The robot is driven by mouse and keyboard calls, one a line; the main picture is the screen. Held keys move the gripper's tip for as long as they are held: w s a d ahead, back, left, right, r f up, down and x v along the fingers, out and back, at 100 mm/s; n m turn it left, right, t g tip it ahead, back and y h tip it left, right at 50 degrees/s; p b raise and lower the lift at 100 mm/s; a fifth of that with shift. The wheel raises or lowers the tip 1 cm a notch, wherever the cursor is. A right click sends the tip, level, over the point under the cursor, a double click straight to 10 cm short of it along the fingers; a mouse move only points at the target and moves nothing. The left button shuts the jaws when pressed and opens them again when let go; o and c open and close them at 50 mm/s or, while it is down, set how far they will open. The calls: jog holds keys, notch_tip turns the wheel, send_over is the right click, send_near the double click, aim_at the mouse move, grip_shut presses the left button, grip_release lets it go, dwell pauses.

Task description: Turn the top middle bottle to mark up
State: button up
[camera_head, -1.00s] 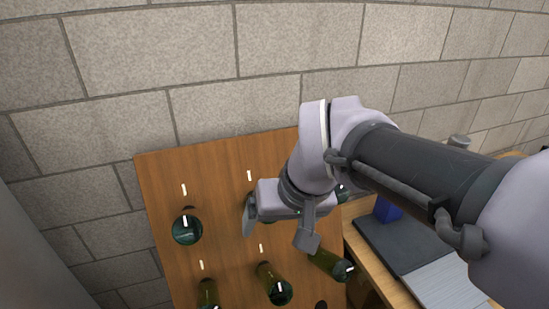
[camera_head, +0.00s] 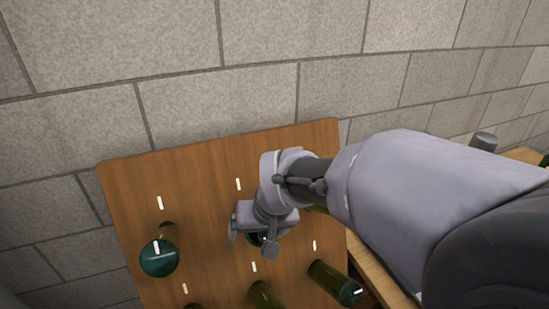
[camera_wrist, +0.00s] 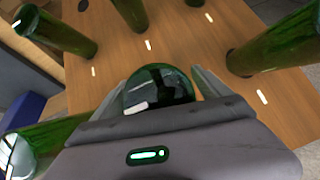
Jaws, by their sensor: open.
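The top middle bottle (camera_wrist: 172,92) has its dark green, glassy base between the two fingers of my gripper (camera_wrist: 160,90) in the wrist view. A white mark shows on the base's lower left in that view. My gripper is open, with a finger on each side; I cannot tell whether either finger touches the glass. In the head view my gripper (camera_head: 252,238) covers most of this bottle. A white mark (camera_head: 238,184) sits on the board above it.
The wooden rack board (camera_head: 130,205) stands before a block wall. In the wrist view another bottle (camera_wrist: 50,130) lies close at left. A bench edge (camera_head: 372,268) runs on the right.

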jog(key=c, duration=1.4)
jog(key=shift+o, duration=0.2)
jog(key=n, duration=0.1)
jog(key=n+h, duration=0.1)
jog(key=n, duration=0.1)
jog(key=shift+w+d+t+h+p, duration=0.15)
jog(key=shift+t+h+p, duration=0.15)
jog(key=shift+t+p, duration=0.1)
jog(key=n+h+b, duration=0.1)
jog(key=n+t+b, duration=0.1)
jog(key=n, duration=0.1)
jog(key=shift+w+d+n+h, duration=0.2)
jog(key=shift+n+h, duration=0.1)
jog(key=shift+h, duration=0.1)
jog(key=n+t+b, duration=0.1)
jog(key=n+b, duration=0.1)
jog(key=n+t+h+b, duration=0.1)
jog(key=n+b, duration=0.1)
jog(key=shift+w+d+r+t, duration=0.1)
jog(key=shift+w+d+t, duration=0.05)
jog(key=shift+t, duration=0.15)
jog(key=shift+w+r+n+t+h+b, duration=0.15)
jog(key=shift+n+t+b, duration=0.35)
jog(key=shift+n+b, duration=0.4)
jog(key=shift+r+n+t+h+b, duration=0.15)
jog(key=shift+n+t+b, duration=0.4)
jog(key=shift+n, duration=0.55)
